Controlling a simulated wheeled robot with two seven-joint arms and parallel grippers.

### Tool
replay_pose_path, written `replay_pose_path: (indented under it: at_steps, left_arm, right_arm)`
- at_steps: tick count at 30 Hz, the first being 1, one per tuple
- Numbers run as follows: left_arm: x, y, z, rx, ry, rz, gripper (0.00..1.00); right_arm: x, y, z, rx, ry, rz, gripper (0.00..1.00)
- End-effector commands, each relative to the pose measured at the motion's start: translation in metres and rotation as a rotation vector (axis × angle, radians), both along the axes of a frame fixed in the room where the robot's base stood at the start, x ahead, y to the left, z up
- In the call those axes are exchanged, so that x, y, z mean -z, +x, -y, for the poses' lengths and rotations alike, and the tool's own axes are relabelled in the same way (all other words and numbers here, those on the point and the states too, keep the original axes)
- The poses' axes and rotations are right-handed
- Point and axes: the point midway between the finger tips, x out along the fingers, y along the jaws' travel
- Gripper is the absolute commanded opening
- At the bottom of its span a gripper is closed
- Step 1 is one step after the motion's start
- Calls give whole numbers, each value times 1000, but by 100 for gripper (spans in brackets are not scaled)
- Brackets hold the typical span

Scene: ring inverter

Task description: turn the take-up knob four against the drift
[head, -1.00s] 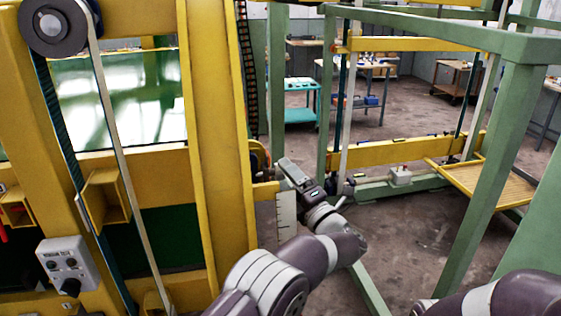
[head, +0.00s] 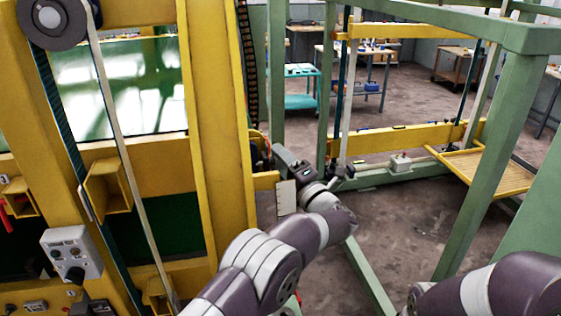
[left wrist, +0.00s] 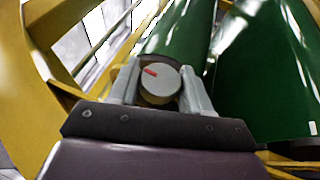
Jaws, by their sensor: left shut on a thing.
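A round grey knob (left wrist: 158,82) with a red mark on its face shows in the left wrist view. The mark points up and to the left. My left gripper (head: 272,152) is shut on this knob, with one finger on each side of it. In the head view the gripper reaches to the right side of the yellow upright, and it hides the knob there. No number on the knob can be read. My right arm shows at the lower right of the head view, but its gripper is out of the picture.
A white scale plate (head: 286,198) hangs just below my left gripper. The yellow upright (head: 217,140) stands close on the left. Green frame posts (head: 493,150) stand on the right. A grey control box (head: 71,253) is at lower left. The floor between is open.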

Motion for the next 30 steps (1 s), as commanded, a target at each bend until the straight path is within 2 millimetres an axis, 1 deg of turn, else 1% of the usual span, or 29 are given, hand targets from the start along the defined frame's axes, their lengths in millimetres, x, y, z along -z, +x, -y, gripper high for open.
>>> replay_pose_path:
  at_steps: [5, 8, 11, 14, 17, 23, 27, 30]
  left_arm:
    - [-3, 0, 1, 2, -32, -92, 18]
    - [-5, 0, 1, 2, -57, -169, 18]
    - [-7, 0, 0, 2, -87, -258, 18]
    - [-10, 0, 0, 1, -116, -349, 18]
    - [-12, 0, 1, 1, -144, -442, 18]
    - [-16, 1, 0, 0, -204, -623, 18]
    - [-16, 1, 0, 0, -245, -748, 18]
    - [-13, 1, 0, -1, -273, -834, 18]
  right_arm:
    - [-3, 0, 0, 0, 0, 0, 70]
    - [-7, 0, 0, 0, 0, 0, 70]
    - [-17, 0, 0, 0, 0, 0, 70]
    - [-32, 0, 0, 0, 0, 0, 70]
    - [-51, 0, 0, 0, 0, 0, 70]
    - [-98, 0, 0, 0, 0, 0, 70]
    - [-131, 0, 0, 0, 0, 0, 70]
    - [-149, 0, 0, 0, 0, 0, 70]
